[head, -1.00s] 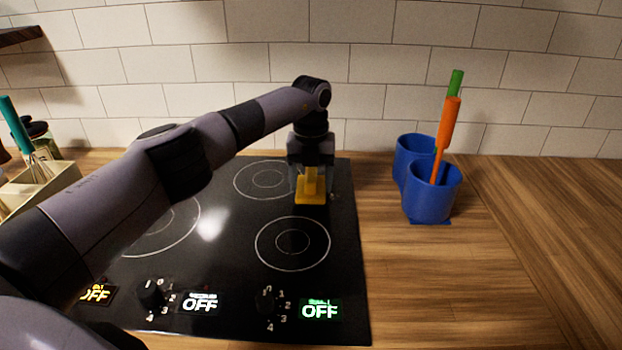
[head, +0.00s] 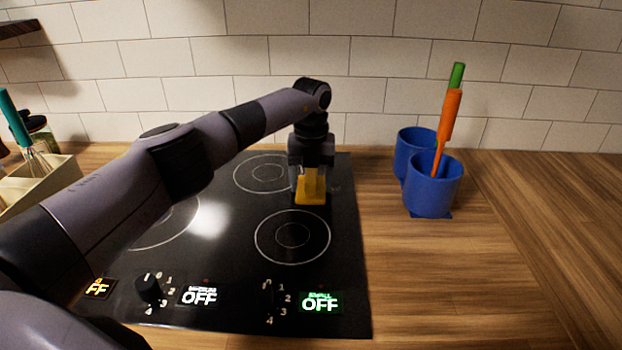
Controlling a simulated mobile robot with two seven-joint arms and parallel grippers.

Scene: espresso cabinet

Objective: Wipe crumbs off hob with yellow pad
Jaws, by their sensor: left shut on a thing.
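The yellow pad (head: 311,192) is in my left gripper (head: 311,180), which is shut on it and points down. The pad is at the right part of the black hob (head: 345,270), between the back right and front right rings. I cannot tell whether its underside touches the glass. No crumbs can be made out on the hob. My left arm covers much of the hob's left side. My right gripper is not in view.
Two joined blue cups (head: 432,190) stand right of the hob, with an orange-handled utensil (head: 448,118) and a green-tipped one. A beige utensil box (head: 40,185) stands at the left. The wooden counter (head: 450,280) at the front right is clear. A tiled wall closes the back.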

